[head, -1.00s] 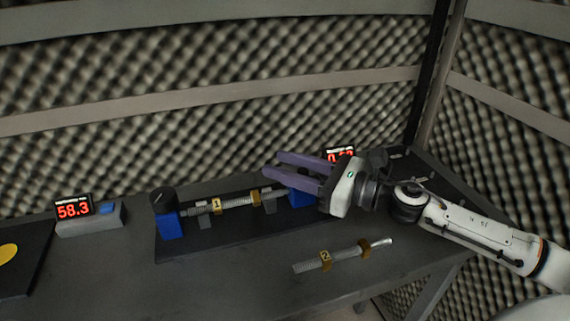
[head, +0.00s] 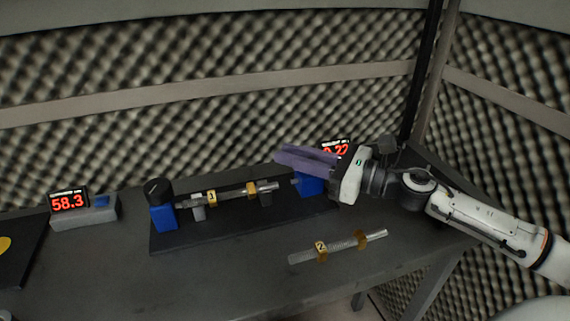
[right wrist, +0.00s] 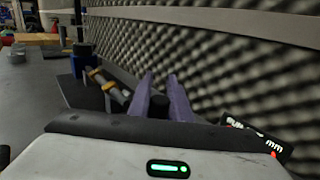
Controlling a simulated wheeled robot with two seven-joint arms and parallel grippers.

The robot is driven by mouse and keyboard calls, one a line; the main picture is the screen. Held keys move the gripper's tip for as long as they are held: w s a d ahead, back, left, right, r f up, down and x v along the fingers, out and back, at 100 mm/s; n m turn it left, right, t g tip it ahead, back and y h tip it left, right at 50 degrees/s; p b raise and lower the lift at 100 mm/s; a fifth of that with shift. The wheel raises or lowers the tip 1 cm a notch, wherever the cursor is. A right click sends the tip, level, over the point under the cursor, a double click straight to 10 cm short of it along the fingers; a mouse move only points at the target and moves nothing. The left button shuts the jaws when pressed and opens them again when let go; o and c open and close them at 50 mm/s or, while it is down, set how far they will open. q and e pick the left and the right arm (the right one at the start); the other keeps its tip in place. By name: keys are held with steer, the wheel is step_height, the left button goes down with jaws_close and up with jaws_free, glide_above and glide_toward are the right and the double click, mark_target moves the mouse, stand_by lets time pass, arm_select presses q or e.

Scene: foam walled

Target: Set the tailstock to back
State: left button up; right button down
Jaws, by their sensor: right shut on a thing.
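The tailstock (head: 310,187) is the blue block at the right end of the dark fixture base (head: 235,229). Its pin faces rod 1 (head: 228,194), with a small gap between them. Rod 1 lies on grey supports, its left end at the blue headstock (head: 163,217). My right gripper (head: 293,158) is above the tailstock, its purple fingers pointing left and close together. In the right wrist view the fingers (right wrist: 160,100) are shut on a dark knob (right wrist: 158,106); the fingers hide part of it. My left gripper is not in view.
A red-digit display (head: 336,148) stands behind my right gripper, partly hidden. Another display (head: 68,201) reads 58.3 at the left. Rod 2 (head: 338,245) lies on the table in front of the fixture. A foam wall (head: 230,130) rises behind the table.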

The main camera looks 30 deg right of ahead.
steer(key=c, duration=1.6)
jaws_free()
steer(key=shift+d, duration=0.3)
steer(key=shift+a, duration=0.1)
steer(key=shift+s+d+f, duration=0.1)
steer(key=shift+s+d, duration=0.15)
steer(key=shift+s, duration=0.15)
steer(key=v, duration=0.9)
steer(key=shift+s, duration=0.25)
